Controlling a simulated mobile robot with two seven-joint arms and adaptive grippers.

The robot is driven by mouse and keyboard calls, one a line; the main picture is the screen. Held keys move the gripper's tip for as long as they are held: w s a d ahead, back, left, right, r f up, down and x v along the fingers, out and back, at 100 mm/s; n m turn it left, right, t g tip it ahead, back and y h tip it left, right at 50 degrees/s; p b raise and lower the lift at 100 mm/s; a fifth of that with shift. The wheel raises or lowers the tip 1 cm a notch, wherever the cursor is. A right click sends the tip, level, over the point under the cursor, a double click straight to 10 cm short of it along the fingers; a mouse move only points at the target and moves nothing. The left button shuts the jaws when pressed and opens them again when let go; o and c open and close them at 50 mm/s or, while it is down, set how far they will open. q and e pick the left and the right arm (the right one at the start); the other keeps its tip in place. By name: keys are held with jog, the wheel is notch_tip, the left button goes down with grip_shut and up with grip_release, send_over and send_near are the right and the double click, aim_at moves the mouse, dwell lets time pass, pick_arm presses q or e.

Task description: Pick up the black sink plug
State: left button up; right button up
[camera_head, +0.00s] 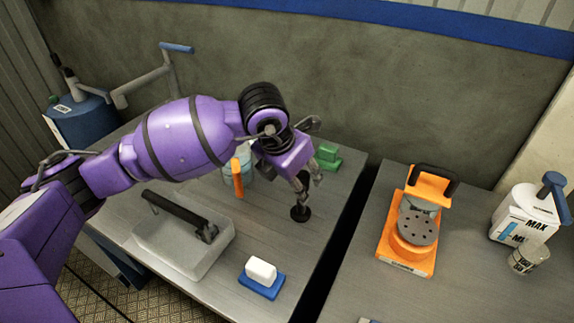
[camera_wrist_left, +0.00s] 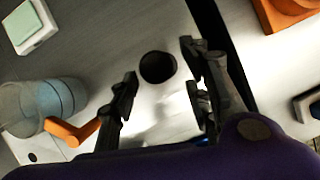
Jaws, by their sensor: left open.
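The black sink plug (camera_head: 300,214) stands on the grey bench, near its right edge. In the left wrist view it is a dark round shape (camera_wrist_left: 158,67) lying between and just ahead of the finger tips. My left gripper (camera_head: 306,183) points down right above the plug, and its fingers partly overlap it in the head view. In the left wrist view the left gripper (camera_wrist_left: 160,80) has its fingers spread, with nothing held. Whether a finger touches the plug I cannot tell. My right gripper is not in view.
A grey box with a black handle (camera_head: 183,248), a blue-and-white block (camera_head: 262,277), a green block (camera_head: 327,158) and an orange-handled tool (camera_head: 237,178) by a clear cup stand around. A dark gap separates the right bench, holding an orange sander (camera_head: 405,255).

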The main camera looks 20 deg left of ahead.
pick_arm(q)
jog(key=x, duration=0.3)
jog(key=shift+w+f, duration=0.2)
jog(key=shift+w, duration=0.05)
jog(key=shift+c, duration=0.4)
grip_shut()
jog(key=shift+r, duration=0.1)
